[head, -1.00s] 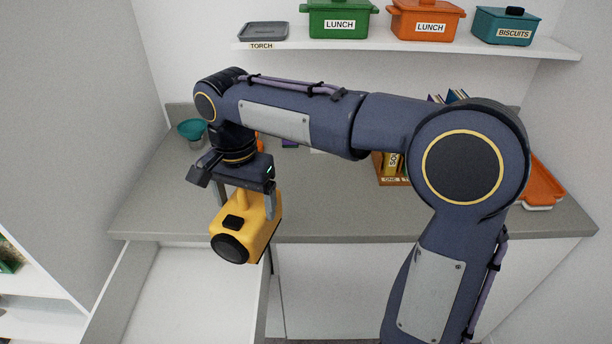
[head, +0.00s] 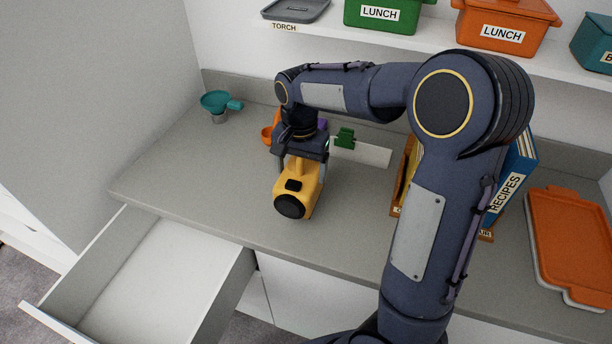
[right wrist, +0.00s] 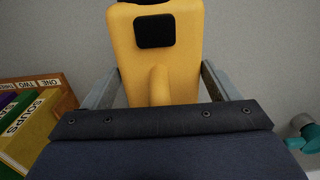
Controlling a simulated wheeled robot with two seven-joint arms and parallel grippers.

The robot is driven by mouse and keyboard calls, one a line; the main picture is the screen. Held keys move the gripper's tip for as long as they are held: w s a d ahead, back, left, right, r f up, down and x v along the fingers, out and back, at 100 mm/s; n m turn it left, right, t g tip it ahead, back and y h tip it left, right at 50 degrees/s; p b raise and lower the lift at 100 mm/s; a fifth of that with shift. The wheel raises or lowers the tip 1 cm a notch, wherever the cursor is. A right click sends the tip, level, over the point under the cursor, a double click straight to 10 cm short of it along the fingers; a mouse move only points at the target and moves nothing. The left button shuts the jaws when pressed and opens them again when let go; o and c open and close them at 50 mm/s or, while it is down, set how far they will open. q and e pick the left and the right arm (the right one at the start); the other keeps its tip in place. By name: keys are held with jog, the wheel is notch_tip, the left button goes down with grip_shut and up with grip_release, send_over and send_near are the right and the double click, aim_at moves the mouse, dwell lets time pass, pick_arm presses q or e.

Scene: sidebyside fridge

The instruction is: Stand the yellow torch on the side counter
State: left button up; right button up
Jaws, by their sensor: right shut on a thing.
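The yellow torch (head: 299,187) is a boxy lamp with a black round lens and a black patch on its body. My right gripper (head: 301,160) is shut on it from above, and the torch hangs over the grey side counter (head: 215,180) with its lens toward me. I cannot tell whether its underside touches the counter. In the right wrist view the torch (right wrist: 158,55) sits between the two fingers, with its handle toward the palm. My left gripper is not in view.
An open, empty white drawer (head: 165,280) juts out below the counter's left front. A teal funnel (head: 218,102) stands at the back left. Books (head: 514,170) in a rack and an orange-lidded tray (head: 570,240) are at right. A shelf above holds a grey tray labelled TORCH (head: 295,9).

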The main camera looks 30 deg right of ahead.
aim_at(307, 169)
jog(key=shift+w+d+f, duration=0.1)
jog(key=shift+d+f, duration=0.4)
jog(key=shift+d, duration=0.1)
jog(key=f, duration=0.3)
jog(key=shift+d, duration=0.3)
jog(key=shift+f, duration=0.4)
jog(key=shift+f, duration=0.1)
jog(key=o, duration=1.7)
